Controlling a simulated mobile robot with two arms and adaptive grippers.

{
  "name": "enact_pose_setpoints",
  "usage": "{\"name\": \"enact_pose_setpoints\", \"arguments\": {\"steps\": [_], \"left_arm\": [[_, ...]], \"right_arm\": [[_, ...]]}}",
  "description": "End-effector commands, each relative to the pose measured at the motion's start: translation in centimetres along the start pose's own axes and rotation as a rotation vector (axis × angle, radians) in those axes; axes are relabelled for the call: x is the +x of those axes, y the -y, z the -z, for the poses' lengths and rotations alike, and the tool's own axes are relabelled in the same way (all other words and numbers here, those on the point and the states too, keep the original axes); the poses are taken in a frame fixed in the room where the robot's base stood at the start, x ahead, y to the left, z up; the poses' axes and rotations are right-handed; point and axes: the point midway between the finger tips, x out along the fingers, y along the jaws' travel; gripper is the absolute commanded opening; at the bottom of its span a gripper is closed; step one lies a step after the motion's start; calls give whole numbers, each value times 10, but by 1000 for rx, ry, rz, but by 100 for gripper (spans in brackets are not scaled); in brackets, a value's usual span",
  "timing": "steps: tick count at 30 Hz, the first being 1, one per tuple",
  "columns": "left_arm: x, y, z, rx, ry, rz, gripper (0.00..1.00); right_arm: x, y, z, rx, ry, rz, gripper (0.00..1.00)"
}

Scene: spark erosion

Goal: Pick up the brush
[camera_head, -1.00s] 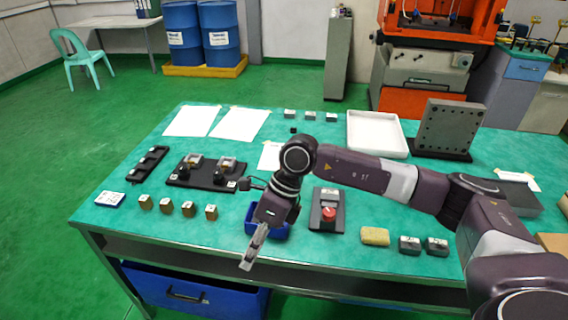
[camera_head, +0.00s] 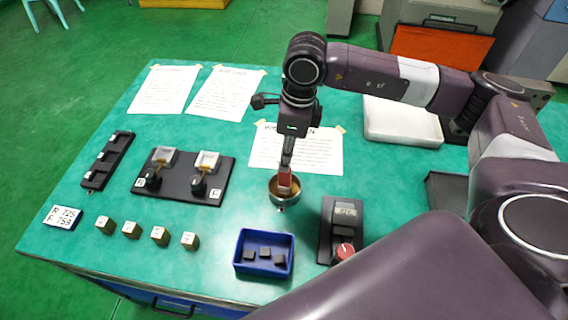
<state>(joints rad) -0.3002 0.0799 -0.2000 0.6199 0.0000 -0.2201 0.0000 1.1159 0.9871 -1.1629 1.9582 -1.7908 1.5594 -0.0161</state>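My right gripper (camera_head: 286,170) points down over a round brass-coloured cup (camera_head: 272,196) behind the blue tray. A small red piece (camera_head: 284,183) shows at the fingertips, over the cup's mouth. It may be part of the brush, but I cannot tell. No bristles can be made out. The fingers are seen edge-on, so I cannot tell whether they are open or closed on the red piece. My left gripper is not in view.
A blue tray (camera_head: 239,264) with small dark blocks and a dark device with a red knob (camera_head: 343,251) stand in front. Left are several brass blocks (camera_head: 159,235) and a black fixture (camera_head: 181,188). My arm link hides the front right.

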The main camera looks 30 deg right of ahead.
Motion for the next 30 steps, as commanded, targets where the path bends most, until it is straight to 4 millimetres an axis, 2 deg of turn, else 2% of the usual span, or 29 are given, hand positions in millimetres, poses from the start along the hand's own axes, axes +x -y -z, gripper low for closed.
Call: {"name": "enact_pose_setpoints", "arguments": {"steps": [9, 14, 17, 21, 25, 30], "left_arm": [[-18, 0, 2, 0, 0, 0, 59], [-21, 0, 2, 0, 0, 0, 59], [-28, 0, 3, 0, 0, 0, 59], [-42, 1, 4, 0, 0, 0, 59], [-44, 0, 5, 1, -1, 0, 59], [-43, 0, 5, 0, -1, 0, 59]], "right_arm": [[50, -1, 1, 1, -4, -4, 25], [63, -1, 1, 0, -2, -2, 25], [70, -2, 2, 1, -4, -5, 25], [91, -3, 4, 0, -5, -5, 25], [109, -2, 3, 1, -2, -4, 25], [116, -1, 4, 0, -1, -2, 25]]}}
